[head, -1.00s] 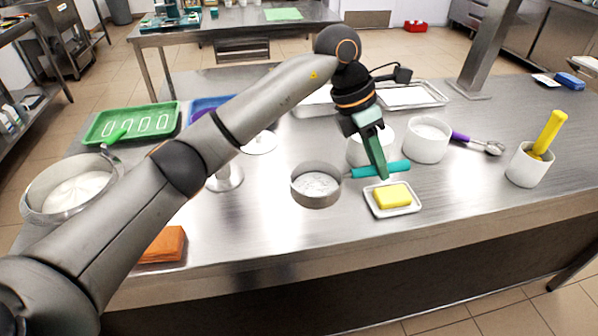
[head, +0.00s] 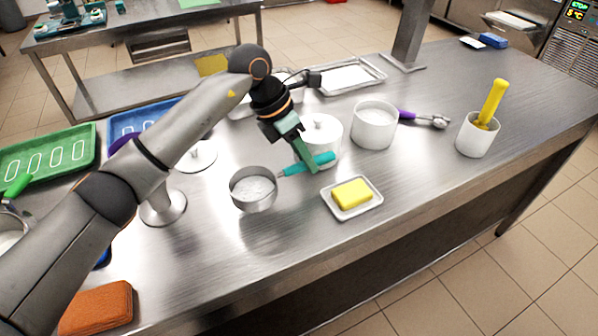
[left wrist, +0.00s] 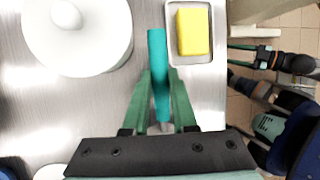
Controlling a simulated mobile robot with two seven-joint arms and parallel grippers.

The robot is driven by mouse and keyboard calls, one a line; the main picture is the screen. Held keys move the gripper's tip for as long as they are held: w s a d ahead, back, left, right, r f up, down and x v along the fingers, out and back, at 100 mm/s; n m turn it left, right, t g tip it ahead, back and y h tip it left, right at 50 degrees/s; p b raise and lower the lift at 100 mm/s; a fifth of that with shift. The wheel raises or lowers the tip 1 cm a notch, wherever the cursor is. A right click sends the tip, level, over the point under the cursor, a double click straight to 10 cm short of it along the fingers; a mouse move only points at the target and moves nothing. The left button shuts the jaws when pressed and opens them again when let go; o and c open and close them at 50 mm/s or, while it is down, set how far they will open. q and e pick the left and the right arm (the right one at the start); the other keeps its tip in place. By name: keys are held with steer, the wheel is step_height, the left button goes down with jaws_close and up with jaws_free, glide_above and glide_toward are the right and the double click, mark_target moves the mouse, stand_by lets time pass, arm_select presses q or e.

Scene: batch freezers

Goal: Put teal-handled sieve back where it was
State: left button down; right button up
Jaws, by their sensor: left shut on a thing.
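The teal-handled sieve has a round metal drum (head: 253,190) with white contents showing inside, and a teal handle (head: 323,159) pointing right. My left gripper (head: 312,168) is shut on the handle. In the left wrist view the handle (left wrist: 158,60) runs between its green fingers (left wrist: 160,105), and the drum is out of that view. I cannot tell whether the drum touches the steel table.
A butter dish (head: 352,210) with yellow butter (head: 351,194) sits close in front of the handle. A lidded white pot (head: 320,132) stands just behind it. A white canister (head: 374,126) is further right, and a metal stand (head: 163,207) is left of the drum.

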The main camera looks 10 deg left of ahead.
arm_select(q)
steer(key=shift+f, duration=2)
steer(key=c, duration=0.7)
jaws_free()
steer(key=shift+r, duration=0.1)
steer(key=v, duration=1.2)
